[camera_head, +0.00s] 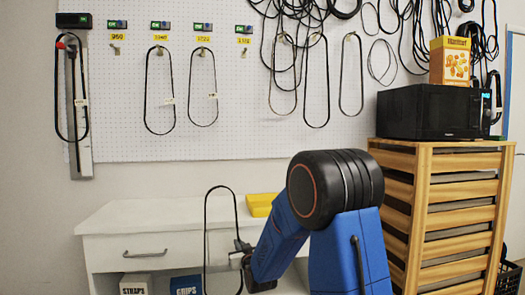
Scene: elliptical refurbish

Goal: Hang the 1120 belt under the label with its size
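A long black belt loop (206,228) hangs upright in front of the white cabinet. My gripper (238,254) is at the right strand of this belt, low on the loop, and appears shut on it; the fingertips are small in view. Yellow size labels sit on the white pegboard: 950 (117,37), two labels to its right (160,37) (203,38), and a rightmost label (244,40). The digits on these three are too small to read surely. Hooks under 950 (116,49) and under the rightmost label (243,53) are bare. The two middle labels have belts (147,92) (217,98) under them.
A belt hangs on a measuring rail (83,145) at far left. More belts and cables hang on the pegboard (260,130) at right. A yellow object (262,204) lies on the cabinet top (165,214). A wooden drawer unit (460,215) bears a microwave (430,112) and box (450,60).

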